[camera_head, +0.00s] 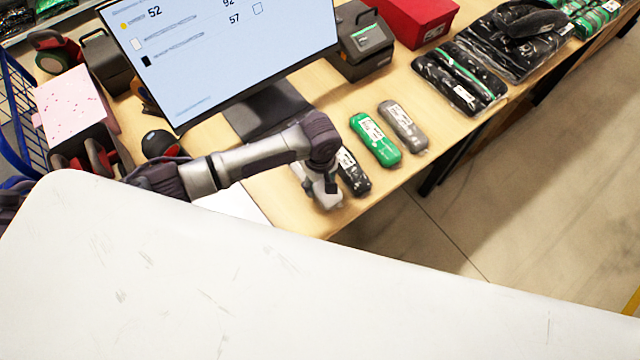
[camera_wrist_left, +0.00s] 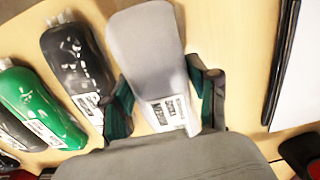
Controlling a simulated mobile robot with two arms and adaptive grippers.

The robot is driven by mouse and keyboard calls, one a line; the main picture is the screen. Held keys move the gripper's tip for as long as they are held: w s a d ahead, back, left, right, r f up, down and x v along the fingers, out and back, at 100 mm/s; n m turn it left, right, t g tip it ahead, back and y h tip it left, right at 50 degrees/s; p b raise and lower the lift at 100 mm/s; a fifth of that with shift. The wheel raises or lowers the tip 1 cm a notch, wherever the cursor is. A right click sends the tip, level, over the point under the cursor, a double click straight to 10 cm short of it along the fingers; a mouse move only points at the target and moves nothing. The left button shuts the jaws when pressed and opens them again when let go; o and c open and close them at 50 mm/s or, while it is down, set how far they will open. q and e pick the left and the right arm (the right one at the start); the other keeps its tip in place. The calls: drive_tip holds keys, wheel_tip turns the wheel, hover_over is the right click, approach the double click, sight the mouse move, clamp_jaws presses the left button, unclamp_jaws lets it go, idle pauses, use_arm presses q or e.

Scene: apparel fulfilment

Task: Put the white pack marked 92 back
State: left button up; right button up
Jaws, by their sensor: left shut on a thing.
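The white pack (camera_wrist_left: 145,45) lies between the fingers of my left gripper (camera_wrist_left: 165,100) in the left wrist view. A printed label (camera_wrist_left: 168,112) is near its close end; I cannot read a 92 on it. My left gripper (camera_head: 325,192) is shut on this pack at the table's front edge in the head view, where the gripper mostly hides the pack. A black pack (camera_head: 353,173) lies just right of the gripper; it also shows left of the white pack in the wrist view (camera_wrist_left: 77,58). My right gripper is not in view.
A green pack (camera_head: 375,139) and a grey pack (camera_head: 404,126) lie farther right on the wooden table (camera_head: 300,222). More black packs (camera_head: 459,78) lie beyond. A monitor (camera_head: 225,50), a label printer (camera_head: 362,42) and a red box (camera_head: 418,18) stand behind. A white surface (camera_head: 250,290) fills the foreground.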

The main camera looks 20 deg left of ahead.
use_arm(q)
drive_tip(key=shift+f, duration=1.35)
drive_tip(key=o, duration=1.2)
drive_tip(key=shift+f, duration=0.1)
wheel_tip(320, 180, up, 12)
drive_tip(key=shift+r, duration=0.15)
